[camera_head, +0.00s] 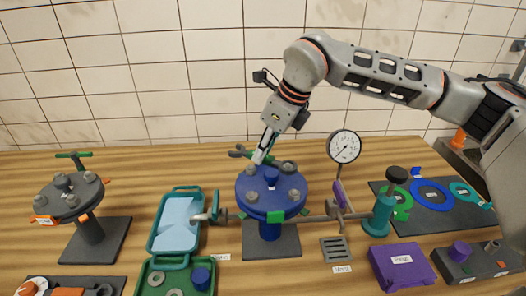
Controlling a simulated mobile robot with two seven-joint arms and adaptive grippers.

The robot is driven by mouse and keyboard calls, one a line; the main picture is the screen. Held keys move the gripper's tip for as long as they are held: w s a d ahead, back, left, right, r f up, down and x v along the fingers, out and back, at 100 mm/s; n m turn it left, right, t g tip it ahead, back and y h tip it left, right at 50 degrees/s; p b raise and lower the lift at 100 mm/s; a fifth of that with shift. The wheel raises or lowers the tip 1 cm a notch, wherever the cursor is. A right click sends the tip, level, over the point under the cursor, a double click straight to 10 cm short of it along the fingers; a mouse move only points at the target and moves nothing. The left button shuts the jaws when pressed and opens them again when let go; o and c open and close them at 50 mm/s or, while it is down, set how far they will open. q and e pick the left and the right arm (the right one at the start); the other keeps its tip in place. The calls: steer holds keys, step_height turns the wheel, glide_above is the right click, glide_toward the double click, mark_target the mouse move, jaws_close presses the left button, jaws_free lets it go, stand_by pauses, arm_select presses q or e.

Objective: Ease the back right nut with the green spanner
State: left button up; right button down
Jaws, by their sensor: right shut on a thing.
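A blue round flange (262,205) stands on a post over a dark base plate. Several grey nuts sit around its rim. The back right nut (289,166) is at the rim's far right side. My right gripper (262,156) reaches down over the back of the flange, shut on the green spanner (239,152). My left gripper is not in view.
A dark grey flange (68,203) stands at left. Teal and green trays (175,264) lie left of the blue flange. A pressure gauge (343,147), teal valve post (381,216), drain grate (337,249) and purple box (401,266) stand right. A tool mat (434,218) lies far right.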

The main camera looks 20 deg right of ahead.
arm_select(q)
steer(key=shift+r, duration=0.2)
arm_select(e)
steer(key=shift+r, duration=0.4)
